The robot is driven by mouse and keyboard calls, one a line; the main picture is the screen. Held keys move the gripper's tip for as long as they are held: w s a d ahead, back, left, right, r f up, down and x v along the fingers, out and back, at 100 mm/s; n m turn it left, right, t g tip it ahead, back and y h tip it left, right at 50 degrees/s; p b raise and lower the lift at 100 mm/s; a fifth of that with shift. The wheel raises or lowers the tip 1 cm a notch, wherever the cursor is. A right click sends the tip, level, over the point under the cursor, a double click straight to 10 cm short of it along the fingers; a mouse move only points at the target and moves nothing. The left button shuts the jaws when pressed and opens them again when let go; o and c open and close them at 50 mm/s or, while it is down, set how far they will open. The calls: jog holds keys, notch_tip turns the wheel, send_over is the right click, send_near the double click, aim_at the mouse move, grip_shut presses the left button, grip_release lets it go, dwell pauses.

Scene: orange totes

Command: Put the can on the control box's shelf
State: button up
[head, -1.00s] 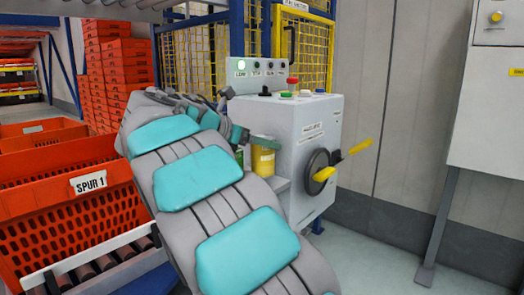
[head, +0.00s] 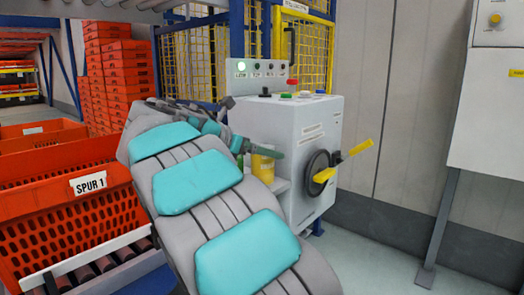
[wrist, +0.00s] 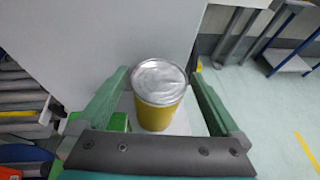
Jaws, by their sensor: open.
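The yellow can (head: 263,167) with a silver lid stands upright on the pale shelf (head: 281,187) at the left side of the white control box (head: 285,125). In the wrist view the can (wrist: 157,108) stands between the two green fingers of my gripper (wrist: 160,77), with a visible gap on each side. My gripper (head: 266,151) is open around the can's upper part in the head view, one finger crossing in front of it. My arm hides part of the shelf.
A green item (wrist: 118,122) is beside the can on the left. A yellow-handled rotary switch (head: 325,175) sticks out from the control box's front. Orange totes (head: 75,200) stand left of my arm. The floor at right is clear.

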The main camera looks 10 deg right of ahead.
jog(key=shift+r, duration=0.1)
jog(key=p+v, duration=0.1)
jog(key=v, duration=1.1)
jog(key=shift+s, duration=0.1)
